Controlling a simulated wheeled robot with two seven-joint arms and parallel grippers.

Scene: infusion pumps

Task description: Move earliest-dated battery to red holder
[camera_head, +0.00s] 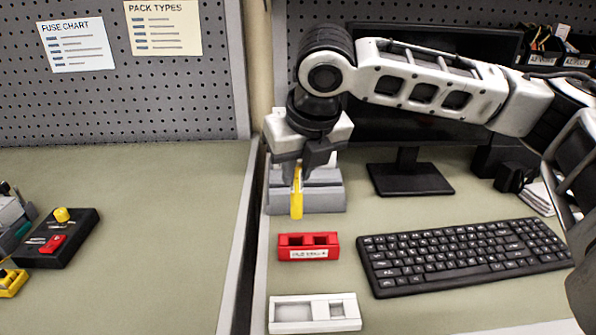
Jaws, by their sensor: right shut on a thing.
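My right gripper (303,169) points down and is shut on a yellow battery (297,198), a narrow upright piece. It holds the battery at the front of a grey stepped block (326,198). I cannot tell whether the battery touches the block. The red holder (308,254) lies on the bench in front of the block, with two dark recesses and a white label whose text is too small to read. No date is readable on the battery. My left gripper is not in view.
A white tray (291,312) with recesses lies in front of the red holder. A black keyboard (465,253) is to the right, with a monitor stand (410,180) behind it. A black box (62,240) with a red switch stands far left. The left bench is mostly clear.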

